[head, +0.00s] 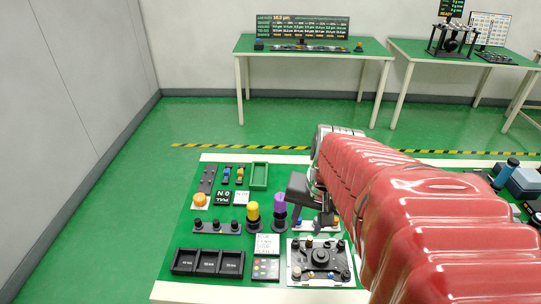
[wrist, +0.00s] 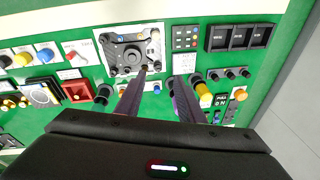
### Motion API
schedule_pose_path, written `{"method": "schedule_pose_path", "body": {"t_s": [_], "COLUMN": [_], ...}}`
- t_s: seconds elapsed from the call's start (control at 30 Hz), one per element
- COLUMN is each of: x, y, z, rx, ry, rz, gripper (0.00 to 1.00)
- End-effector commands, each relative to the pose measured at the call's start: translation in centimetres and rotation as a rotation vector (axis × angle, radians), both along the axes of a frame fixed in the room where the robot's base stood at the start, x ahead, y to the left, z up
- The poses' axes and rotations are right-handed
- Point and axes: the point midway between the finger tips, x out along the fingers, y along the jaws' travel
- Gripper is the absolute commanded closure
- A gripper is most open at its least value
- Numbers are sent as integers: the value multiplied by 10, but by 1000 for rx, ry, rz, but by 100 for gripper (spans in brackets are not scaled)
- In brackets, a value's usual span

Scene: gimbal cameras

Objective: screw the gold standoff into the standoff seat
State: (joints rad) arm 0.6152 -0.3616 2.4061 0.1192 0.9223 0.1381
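My gripper (head: 297,218) hangs over the bench, left of my red arm. In the wrist view its two fingers (wrist: 161,78) stand apart, with nothing seen held between them. A small white holder (head: 320,226) lies below it, partly hidden by gripper and arm. The wrist view shows a small gold piece (wrist: 122,90), likely the gold standoff, and a blue piece (wrist: 157,87) there, near the fingers. The gimbal plate (head: 295,274) carries a black gimbal (wrist: 132,53) and small posts. I cannot tell which part is the standoff seat.
A purple-handled tool (head: 279,206) and a yellow-handled tool (head: 252,210) stand upright left of my gripper. A black tray (head: 208,263), a green bin (head: 259,175) and a row of black knobs (head: 216,227) lie farther left. My arm hides much of the right side.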

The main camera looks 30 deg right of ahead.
Motion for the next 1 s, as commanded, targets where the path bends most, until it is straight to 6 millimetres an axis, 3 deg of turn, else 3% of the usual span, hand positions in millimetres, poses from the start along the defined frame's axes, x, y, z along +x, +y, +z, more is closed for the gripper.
{"method": "schedule_pose_path", "body": {"t_s": [0.3, 0.6, 1.0], "x": [-15, -23, 2], "y": [-58, -101, -109], "z": [-30, -52, -43], "rx": [200, 410, 603], "ry": [46, 70, 85], "rz": [-502, -1023, -1500], "gripper": [65, 65, 65]}}
